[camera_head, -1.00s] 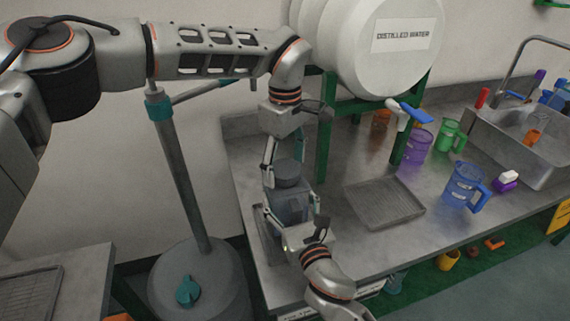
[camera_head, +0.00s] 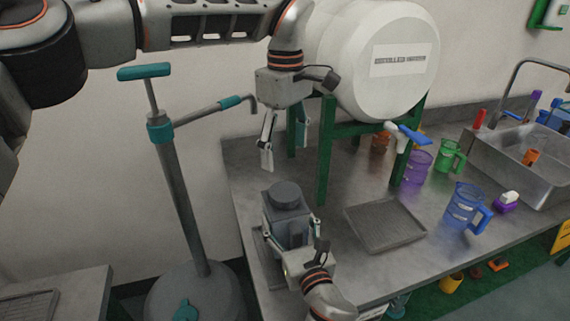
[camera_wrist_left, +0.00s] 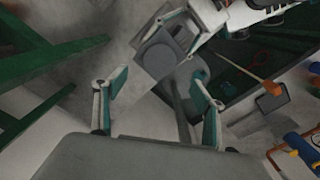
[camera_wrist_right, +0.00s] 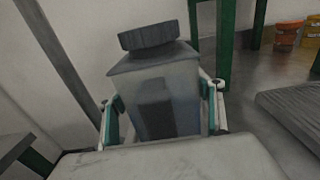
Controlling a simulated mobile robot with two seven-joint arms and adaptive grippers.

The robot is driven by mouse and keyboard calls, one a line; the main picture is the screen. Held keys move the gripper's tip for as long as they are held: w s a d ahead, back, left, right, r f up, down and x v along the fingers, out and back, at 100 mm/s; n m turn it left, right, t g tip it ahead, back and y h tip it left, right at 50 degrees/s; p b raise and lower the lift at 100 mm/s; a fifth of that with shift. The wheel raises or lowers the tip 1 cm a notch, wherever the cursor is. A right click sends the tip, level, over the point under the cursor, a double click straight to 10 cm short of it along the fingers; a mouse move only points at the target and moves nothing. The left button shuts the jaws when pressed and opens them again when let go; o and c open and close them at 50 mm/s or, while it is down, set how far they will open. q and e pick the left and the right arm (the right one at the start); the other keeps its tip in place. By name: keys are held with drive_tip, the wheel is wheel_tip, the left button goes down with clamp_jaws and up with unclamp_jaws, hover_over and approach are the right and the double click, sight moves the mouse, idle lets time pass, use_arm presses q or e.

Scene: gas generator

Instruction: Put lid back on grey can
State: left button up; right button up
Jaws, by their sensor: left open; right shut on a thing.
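The grey can (camera_head: 290,226) stands near the counter's front left, at or just above a tray. Its dark grey round lid (camera_head: 284,194) sits on top; in the right wrist view the lid (camera_wrist_right: 147,36) looks slightly tilted. My right gripper (camera_head: 290,243) is shut on the can's body, with a finger on each side (camera_wrist_right: 162,115). My left gripper (camera_head: 285,150) is open and empty above the can. In the left wrist view the can and lid (camera_wrist_left: 157,60) show beyond the open fingers (camera_wrist_left: 155,95).
A ribbed grey tray (camera_head: 385,224) lies right of the can. A green stand (camera_head: 326,150) holds the distilled water barrel (camera_head: 385,60) behind. A blue jug (camera_head: 464,206) and the sink (camera_head: 520,150) are farther right. A pump (camera_head: 172,180) stands left.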

sight(298, 242)
idle(0.4)
drive_tip(key=o, duration=2.3)
drive_tip(key=shift+c, duration=0.2)
drive_tip(key=v, duration=1.2)
